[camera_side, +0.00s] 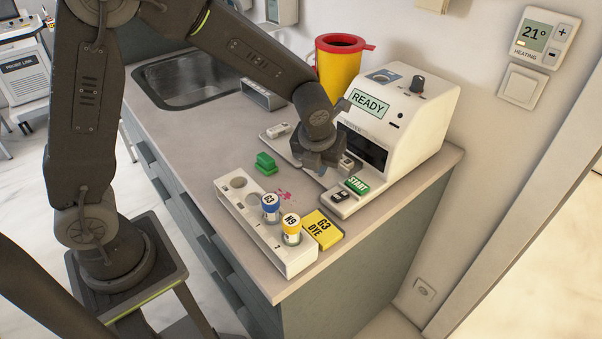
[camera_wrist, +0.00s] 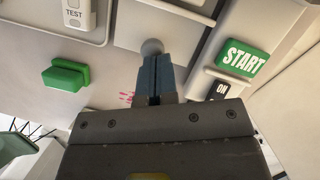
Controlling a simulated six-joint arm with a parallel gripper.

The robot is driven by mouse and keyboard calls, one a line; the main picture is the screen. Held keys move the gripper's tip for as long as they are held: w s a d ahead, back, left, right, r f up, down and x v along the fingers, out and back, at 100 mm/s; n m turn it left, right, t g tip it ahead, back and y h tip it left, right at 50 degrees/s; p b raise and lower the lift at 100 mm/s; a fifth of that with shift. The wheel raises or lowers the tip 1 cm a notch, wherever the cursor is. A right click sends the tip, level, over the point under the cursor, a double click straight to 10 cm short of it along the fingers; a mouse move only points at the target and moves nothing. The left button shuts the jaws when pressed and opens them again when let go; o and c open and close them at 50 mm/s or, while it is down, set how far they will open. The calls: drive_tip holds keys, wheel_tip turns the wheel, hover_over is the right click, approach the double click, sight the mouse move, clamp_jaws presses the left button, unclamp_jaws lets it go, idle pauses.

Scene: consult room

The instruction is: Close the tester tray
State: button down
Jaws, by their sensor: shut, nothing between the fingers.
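The white tester (camera_side: 400,115) stands at the counter's right end, its screen reading READY above a dark front slot. A pale flat panel with a grey round knob (camera_wrist: 152,46) on its near edge shows in the wrist view; it looks like the tester tray (camera_wrist: 130,34). In the side view my gripper hides most of it. My gripper (camera_side: 326,165) is low in front of the slot. Its blue-grey fingers (camera_wrist: 155,58) are together and empty, their tips at the knob; I cannot tell whether they touch it. A green START button (camera_side: 357,185) is right of my gripper.
A black ON switch (camera_wrist: 221,90) is beside START. A TEST piece (camera_wrist: 75,17) lies on a pale plate to the left. A green block (camera_side: 265,163), a white rack (camera_side: 235,208) with capped vials, and a yellow G3 DYE box (camera_side: 323,230) stand nearby. A yellow bin (camera_side: 338,70) is behind.

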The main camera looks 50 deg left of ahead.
sight(333, 170)
drive_tip(key=w, duration=0.3)
drive_tip(key=shift+w+f, duration=0.1)
drive_tip(key=shift+w, duration=0.1)
drive_tip(key=s+r+n, duration=0.6)
drive_tip(key=s+r, duration=0.1)
drive_tip(key=r, duration=0.6)
drive_tip(key=s+a+r+n+t, duration=0.1)
drive_tip(key=s+n, duration=0.8)
drive_tip(key=n, duration=0.3)
drive_tip(key=s+a+n+t+h, duration=0.1)
drive_tip(key=s+a+n, duration=0.1)
drive_tip(key=s+n, duration=0.6)
drive_tip(key=n, duration=0.4)
drive_tip(key=shift+s+r+n+h, duration=0.3)
drive_tip(key=shift+s+r, duration=0.1)
